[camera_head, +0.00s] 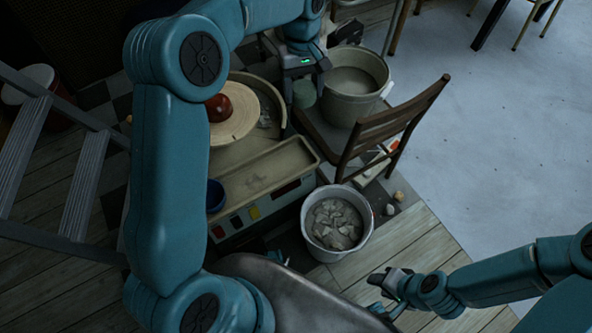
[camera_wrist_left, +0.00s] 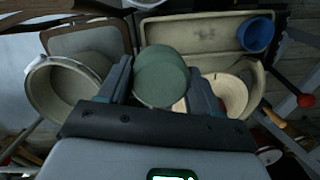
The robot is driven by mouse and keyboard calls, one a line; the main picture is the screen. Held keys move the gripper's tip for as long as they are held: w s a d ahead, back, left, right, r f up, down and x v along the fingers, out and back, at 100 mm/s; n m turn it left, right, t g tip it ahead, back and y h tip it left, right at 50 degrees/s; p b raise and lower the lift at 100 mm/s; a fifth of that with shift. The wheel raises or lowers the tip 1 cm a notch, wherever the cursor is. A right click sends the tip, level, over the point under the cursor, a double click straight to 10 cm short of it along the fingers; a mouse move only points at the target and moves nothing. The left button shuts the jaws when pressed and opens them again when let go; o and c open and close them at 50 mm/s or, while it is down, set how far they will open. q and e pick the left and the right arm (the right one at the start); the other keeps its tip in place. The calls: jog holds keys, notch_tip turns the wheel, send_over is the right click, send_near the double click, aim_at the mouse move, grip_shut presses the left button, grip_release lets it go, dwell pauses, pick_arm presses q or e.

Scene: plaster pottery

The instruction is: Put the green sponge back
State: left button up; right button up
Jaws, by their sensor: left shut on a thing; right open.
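The green sponge (camera_head: 304,95) is a thick round puck. In the left wrist view the sponge (camera_wrist_left: 160,82) sits between the two fingers of my left gripper, which is shut on it. In the head view my left gripper (camera_head: 304,76) points down and holds the sponge beside the grey bucket (camera_head: 340,107) on the chair, to the bucket's left. Whether the sponge touches anything below is hard to tell. My right gripper (camera_head: 388,283) is open and empty at the lower right, low beside the white bucket of scraps.
The pottery wheel (camera_head: 233,128) with a red pot (camera_head: 219,107) is left of the sponge. A long tray (camera_head: 262,174) and a blue cup (camera_head: 215,195) are in front. A wooden chair back (camera_head: 400,118) and a white bucket of scraps (camera_head: 365,245) stand at right.

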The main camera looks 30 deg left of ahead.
pick_arm(q)
jog(key=shift+n, duration=0.3)
jog(key=f+b, duration=0.4)
jog(key=f, duration=0.6)
jog(key=a+f+b, duration=0.1)
jog(key=f+b, duration=0.4)
jog(key=f, duration=0.5)
jog(key=a+f+b, duration=0.1)
jog(key=f+b, duration=0.3)
jog(key=f, duration=0.6)
jog(key=shift+w+a+f+b, duration=0.2)
jog(key=shift+w+b, duration=0.1)
jog(key=shift+b, duration=0.1)
jog(key=shift+r, duration=0.1)
pick_arm(e)
notch_tip(320, 180, down, 15)
jog(key=w+d, duration=0.1)
jog(key=shift+f+m, duration=0.2)
jog(key=shift+m, duration=0.1)
pick_arm(q)
jog(key=o, duration=0.6)
jog(key=shift+o, duration=0.3)
